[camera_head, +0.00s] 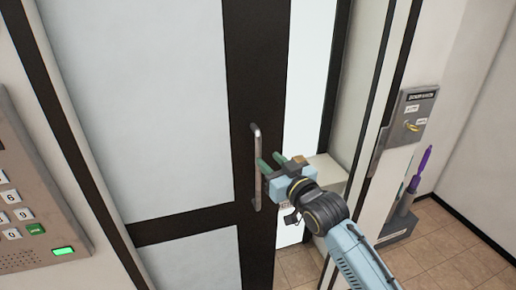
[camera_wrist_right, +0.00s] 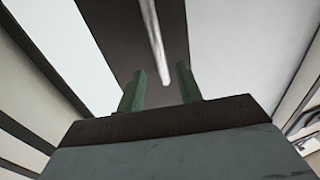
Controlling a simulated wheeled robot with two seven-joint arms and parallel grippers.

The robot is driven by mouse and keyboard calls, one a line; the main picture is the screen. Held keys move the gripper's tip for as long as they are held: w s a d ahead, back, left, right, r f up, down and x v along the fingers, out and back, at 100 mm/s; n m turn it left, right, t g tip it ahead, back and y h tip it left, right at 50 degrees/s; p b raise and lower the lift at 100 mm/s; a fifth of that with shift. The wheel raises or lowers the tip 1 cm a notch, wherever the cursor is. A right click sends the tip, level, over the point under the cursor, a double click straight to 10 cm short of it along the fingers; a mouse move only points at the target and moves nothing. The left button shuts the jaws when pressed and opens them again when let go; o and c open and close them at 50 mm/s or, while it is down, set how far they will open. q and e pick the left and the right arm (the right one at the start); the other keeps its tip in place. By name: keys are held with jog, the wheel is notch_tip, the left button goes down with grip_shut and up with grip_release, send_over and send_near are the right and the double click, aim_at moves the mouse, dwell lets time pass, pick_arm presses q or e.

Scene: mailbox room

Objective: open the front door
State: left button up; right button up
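The front door (camera_head: 165,110) has frosted pale panels in a dark brown frame, and a gap with bright light shows along its right side in the head view. A vertical metal bar handle (camera_head: 256,150) is fixed on its dark right stile. My right gripper (camera_head: 270,163) is at the handle's lower half, with its green fingers pointing left toward the door. In the right wrist view the fingers (camera_wrist_right: 158,88) are apart, and the handle (camera_wrist_right: 155,45) runs down between them without visible contact. My left gripper is out of view.
A keypad panel (camera_head: 25,190) with a green light is on the wall at the left. A wall-mounted metal panel (camera_head: 408,118) with a key-like piece is at the right. A purple-handled item (camera_head: 420,168) stands in a grey holder below. Tiled floor (camera_head: 440,250) is clear at lower right.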

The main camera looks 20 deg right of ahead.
aim_at(260, 152)
jog(key=x, duration=0.7)
grip_shut()
